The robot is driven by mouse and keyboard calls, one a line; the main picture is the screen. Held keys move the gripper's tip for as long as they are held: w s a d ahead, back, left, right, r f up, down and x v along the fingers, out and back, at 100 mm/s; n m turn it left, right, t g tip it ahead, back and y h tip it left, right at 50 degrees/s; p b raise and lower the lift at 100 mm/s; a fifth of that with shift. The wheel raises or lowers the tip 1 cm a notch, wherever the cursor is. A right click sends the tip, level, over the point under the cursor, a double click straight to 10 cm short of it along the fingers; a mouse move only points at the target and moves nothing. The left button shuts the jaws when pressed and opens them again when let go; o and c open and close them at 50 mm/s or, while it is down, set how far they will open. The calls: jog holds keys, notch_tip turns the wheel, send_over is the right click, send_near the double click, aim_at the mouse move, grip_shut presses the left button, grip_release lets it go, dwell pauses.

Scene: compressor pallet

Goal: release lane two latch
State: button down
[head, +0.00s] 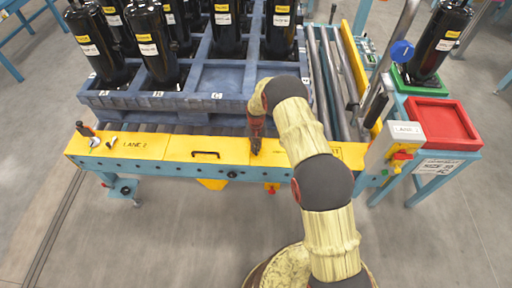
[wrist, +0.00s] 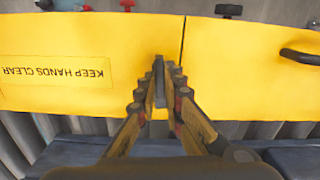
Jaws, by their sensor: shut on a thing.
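My gripper (head: 256,143) reaches down to the yellow front panel (head: 135,147) of the conveyor, right of its black handle. In the wrist view my gripper (wrist: 160,90) is shut on a slim grey latch lever (wrist: 159,72), which stands up between the fingertips beside the panel seam. In the head view the arm and fingers mostly hide this lever. The wrist view shows an upside-down KEEP HANDS CLEAR label (wrist: 55,70) on the panel.
A blue pallet (head: 180,100) carrying several black compressors (head: 154,45) sits on rollers just behind the panel. The floor in front is clear.

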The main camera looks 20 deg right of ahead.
aim_at(256, 148)
jog(key=shift+m, duration=0.6)
jog(key=c, duration=1.9)
grip_release()
notch_tip(256, 148, up, 12)
